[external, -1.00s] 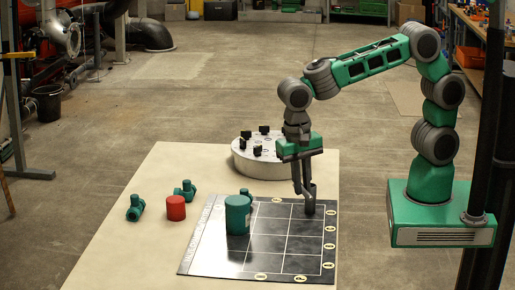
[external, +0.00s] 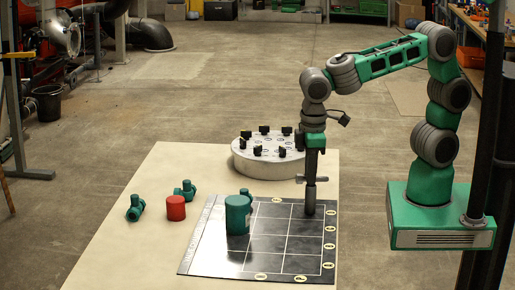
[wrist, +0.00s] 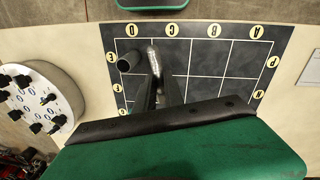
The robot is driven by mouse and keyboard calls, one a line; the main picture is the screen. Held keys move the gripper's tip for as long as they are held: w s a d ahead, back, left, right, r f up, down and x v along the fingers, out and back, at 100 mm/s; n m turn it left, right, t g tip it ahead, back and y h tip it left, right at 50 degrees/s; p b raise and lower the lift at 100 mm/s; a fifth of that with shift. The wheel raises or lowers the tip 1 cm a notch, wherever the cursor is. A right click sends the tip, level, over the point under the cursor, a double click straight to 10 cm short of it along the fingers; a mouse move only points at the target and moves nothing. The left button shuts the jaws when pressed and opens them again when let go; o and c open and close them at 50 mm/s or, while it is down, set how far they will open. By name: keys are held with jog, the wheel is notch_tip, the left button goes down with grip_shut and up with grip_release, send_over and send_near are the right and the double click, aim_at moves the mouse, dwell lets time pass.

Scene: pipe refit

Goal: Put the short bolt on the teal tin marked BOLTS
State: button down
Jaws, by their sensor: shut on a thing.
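I cannot tell which is the short one. The teal tin (external: 238,214) stands on the dark gridded mat; its marking is not readable here. My gripper (external: 311,182) points down over the mat's far right corner, to the right of the tin and apart from the bolts.
A red tin (external: 176,208) stands between the bolts and the mat. A round grey drum (external: 262,168) with several black knobs stands behind the mat. The mat (external: 215,258) has lettered edges. The table's near left area is clear.

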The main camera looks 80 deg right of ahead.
jog(key=shift+w+d+n, duration=0.3)
jog(key=shift+d+n, duration=0.05)
jog(key=shift+n, duration=0.25)
jog(key=w+d+m, duration=0.2)
jog(key=d+m, duration=0.2)
jog(key=d, duration=1.5)
jog(key=w+a+f+n+t+y+b, duration=0.1)
jog(key=w+a+n+t+y+b, duration=0.1)
jog(key=w, duration=0.4)
jog(key=w+a+f+n+t+y+b, duration=0.1)
jog(key=w+a+n+t+y+b, duration=0.1)
jog(key=w+a+t+b, duration=0.1)
jog(key=w+a+f+n+t+y+b, duration=0.2)
jog(key=w+a+n+t+y+b, duration=0.1)
jog(key=w+a, duration=0.3)
jog(key=shift+w+t, duration=0.6)
jog(key=shift+w, duration=0.7)
jog(key=s+a+r+n+y+b, duration=0.3)
jog(key=a+r+n+y+b, duration=0.1)
jog(key=a+r+y, duration=0.55)
jog(key=h, duration=0.1)
send_over(243, 197)
jog(key=shift+t, duration=0.4)
notch_tip(243, 197, down, 7)
jog(key=shift+d+b, duration=0.1)
jog(key=shift+b, duration=0.25)
